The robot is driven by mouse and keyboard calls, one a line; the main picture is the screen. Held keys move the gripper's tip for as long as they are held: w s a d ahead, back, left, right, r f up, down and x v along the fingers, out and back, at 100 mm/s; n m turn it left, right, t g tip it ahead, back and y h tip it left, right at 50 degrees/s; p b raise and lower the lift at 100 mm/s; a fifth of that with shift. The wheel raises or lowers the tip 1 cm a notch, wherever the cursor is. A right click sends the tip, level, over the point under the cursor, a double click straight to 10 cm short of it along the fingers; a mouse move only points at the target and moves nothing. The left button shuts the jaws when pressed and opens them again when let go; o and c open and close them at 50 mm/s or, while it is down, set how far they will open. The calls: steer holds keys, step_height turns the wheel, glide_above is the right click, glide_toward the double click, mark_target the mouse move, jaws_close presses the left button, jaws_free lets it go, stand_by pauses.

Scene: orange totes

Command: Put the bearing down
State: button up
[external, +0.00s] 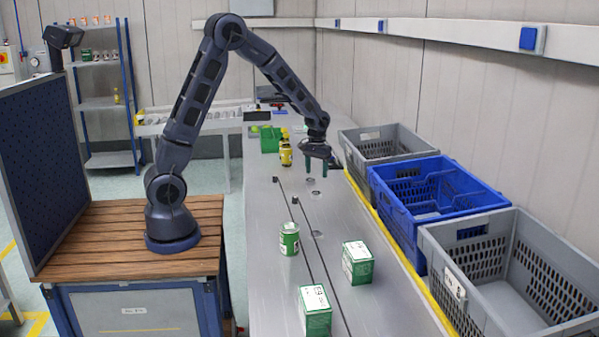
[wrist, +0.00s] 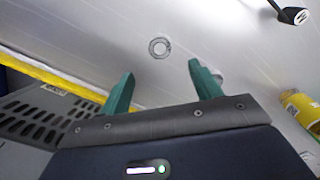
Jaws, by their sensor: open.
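My gripper (external: 316,170) is above the metal table, pointing down. Its two green fingers are apart with nothing held between them; they also show in the wrist view (wrist: 160,88). A ring-shaped bearing (wrist: 159,48) lies flat on the table, beyond the fingertips in the wrist view. A second round metal part (wrist: 218,75) is beside the right finger, partly hidden by it. In the external view small round parts lie on the table under and near my gripper (external: 310,180), and another one (external: 317,234) lies closer to the camera. I cannot tell which one is the task's bearing.
Grey (external: 385,142), blue (external: 440,190) and large grey totes (external: 465,250) line the table's right side. A green can (external: 289,239), two green-white boxes (external: 357,262) (external: 315,312), yellow bottles (external: 286,154) and a green bin (external: 270,139) stand on the table. Thin dark rods run along it.

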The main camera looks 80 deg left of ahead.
steer(key=s+d+r+m+t, duration=0.1)
steer(key=s+d+r+m, duration=0.1)
steer(key=s+d+r, duration=0.65)
steer(key=s+d+r+m+t, duration=0.15)
steer(key=s+d+r, duration=0.35)
steer(key=r, duration=0.6)
steer(key=s+d+r+m, duration=0.1)
steer(key=s+d, duration=0.2)
steer(key=s, duration=0.3)
steer(key=s+d+r+m+t, duration=0.1)
steer(key=s+d+m, duration=0.1)
steer(key=s, duration=0.4)
steer(key=s+d+r+m+t, duration=0.1)
steer(key=s+d+r+m, duration=0.1)
steer(key=s+d, duration=0.2)
steer(key=s, duration=0.2)
steer(key=shift+s+d, duration=0.3)
steer(key=shift+o, duration=0.5)
steer(key=shift+r+m, duration=0.1)
steer(key=shift+m, duration=0.15)
